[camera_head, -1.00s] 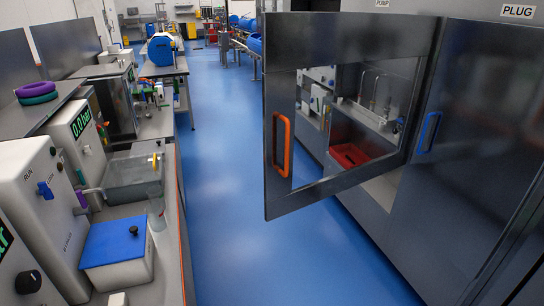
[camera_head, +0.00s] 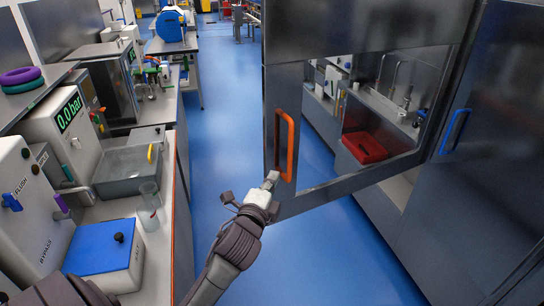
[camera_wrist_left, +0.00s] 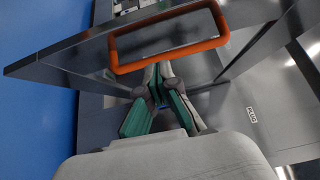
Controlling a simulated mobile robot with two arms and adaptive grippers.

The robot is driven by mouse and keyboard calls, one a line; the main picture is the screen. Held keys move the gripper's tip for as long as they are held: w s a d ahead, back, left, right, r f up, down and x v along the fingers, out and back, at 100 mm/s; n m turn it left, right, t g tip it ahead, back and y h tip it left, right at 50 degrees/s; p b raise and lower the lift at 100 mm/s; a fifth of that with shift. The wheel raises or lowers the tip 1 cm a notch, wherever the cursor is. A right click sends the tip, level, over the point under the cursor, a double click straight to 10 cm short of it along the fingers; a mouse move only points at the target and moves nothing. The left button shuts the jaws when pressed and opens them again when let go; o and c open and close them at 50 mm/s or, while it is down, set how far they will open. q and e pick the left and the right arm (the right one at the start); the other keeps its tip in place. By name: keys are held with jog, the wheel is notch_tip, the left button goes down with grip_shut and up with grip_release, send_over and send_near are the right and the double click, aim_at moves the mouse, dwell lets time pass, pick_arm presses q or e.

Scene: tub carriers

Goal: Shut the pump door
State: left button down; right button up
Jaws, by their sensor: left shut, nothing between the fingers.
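The pump door (camera_head: 360,187) is a dark grey framed panel with a window, swung open into the aisle. Its orange handle (camera_head: 287,146) is on the door's left edge. My left gripper (camera_head: 271,180) is shut and empty, with its tips close to the lower end of the handle. In the left wrist view the shut fingers (camera_wrist_left: 157,72) reach to the lower bar of the orange handle (camera_wrist_left: 168,58). I cannot tell whether they touch it. My right gripper is not in view.
A dark cabinet with a blue handle (camera_head: 454,131) stands right of the door. A red tray (camera_head: 364,147) shows through the window. The left bench carries a blue-lidded box (camera_head: 100,247), a grey tub (camera_head: 126,170) and machines. The blue floor (camera_head: 233,110) between is clear.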

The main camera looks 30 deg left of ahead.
aim_at(276, 153)
pick_arm(q)
jog(key=w+a, duration=0.1)
jog(key=w, duration=0.1)
jog(key=w+a+p, duration=0.1)
jog(key=w, duration=0.1)
jog(key=w+a+p, duration=0.1)
jog(key=w+a, duration=0.1)
jog(key=shift+w, duration=0.35)
jog(key=shift+w+a+f, duration=0.1)
jog(key=shift+a, duration=0.3)
jog(key=shift+w+f, duration=0.1)
jog(key=shift+w, duration=0.05)
jog(key=shift+a, duration=0.1)
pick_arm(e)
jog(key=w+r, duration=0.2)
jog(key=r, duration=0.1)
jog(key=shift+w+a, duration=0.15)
